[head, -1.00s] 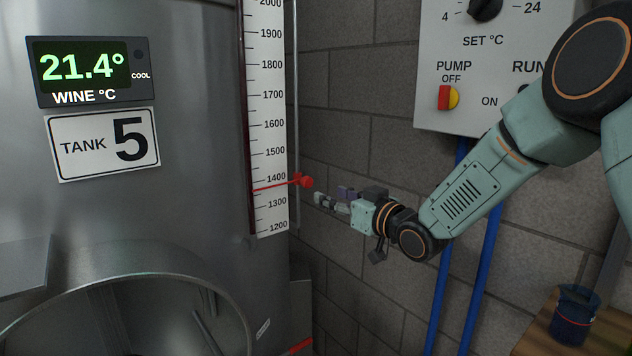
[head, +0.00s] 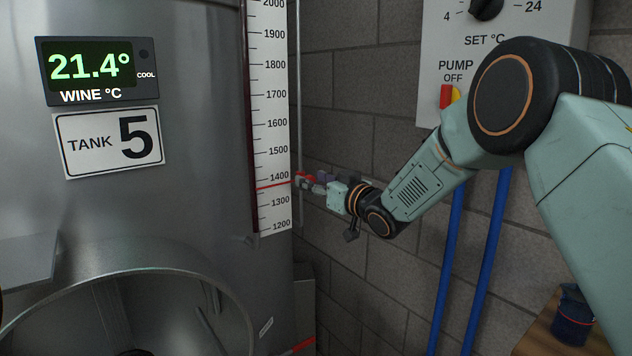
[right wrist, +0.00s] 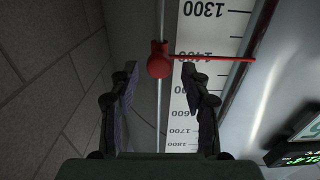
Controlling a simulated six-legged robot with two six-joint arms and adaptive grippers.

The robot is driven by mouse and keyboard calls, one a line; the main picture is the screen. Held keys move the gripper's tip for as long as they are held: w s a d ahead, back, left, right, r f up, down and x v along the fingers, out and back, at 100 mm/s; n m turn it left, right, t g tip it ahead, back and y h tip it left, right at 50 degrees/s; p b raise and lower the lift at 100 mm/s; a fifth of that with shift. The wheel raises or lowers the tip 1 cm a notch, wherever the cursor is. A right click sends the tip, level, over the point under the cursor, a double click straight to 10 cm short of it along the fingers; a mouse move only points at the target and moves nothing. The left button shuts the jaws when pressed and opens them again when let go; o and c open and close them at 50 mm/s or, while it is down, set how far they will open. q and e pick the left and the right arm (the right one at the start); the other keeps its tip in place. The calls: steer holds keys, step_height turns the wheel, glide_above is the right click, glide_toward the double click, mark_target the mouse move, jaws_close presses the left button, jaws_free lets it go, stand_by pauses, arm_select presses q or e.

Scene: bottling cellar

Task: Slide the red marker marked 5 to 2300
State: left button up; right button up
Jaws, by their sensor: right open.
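The red marker (head: 272,185) sits on the white scale (head: 271,130) of tank 5, its pointer a little below the 1400 line. Its red knob also shows in the right wrist view (right wrist: 159,64), on a thin vertical rod beside the scale. No number can be read on the marker; the 5 is on the tank plate (head: 108,143). My right gripper (head: 312,184) is open at the knob. In the right wrist view its two fingertips (right wrist: 160,76) stand on either side of the knob, with gaps showing. The 2300 mark is above the head view. My left gripper is not in view.
A brick wall (head: 345,100) stands close behind the rod. The pump control box (head: 500,60) and blue pipes (head: 487,265) are to the right. The steel tank (head: 205,200) with its round opening is on the left.

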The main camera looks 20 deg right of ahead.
steer(key=shift+w+a+f, duration=0.2)
steer(key=shift+w+f, duration=0.2)
steer(key=shift+w, duration=0.15)
steer(key=shift+c, duration=0.4)
steer(key=shift+d, duration=0.1)
steer(key=shift+c, duration=0.8)
steer(key=shift+s+d+r, duration=0.1)
steer(key=shift+s+r, duration=0.1)
steer(key=shift+s, duration=0.15)
steer(key=c, duration=0.3)
jaws_close()
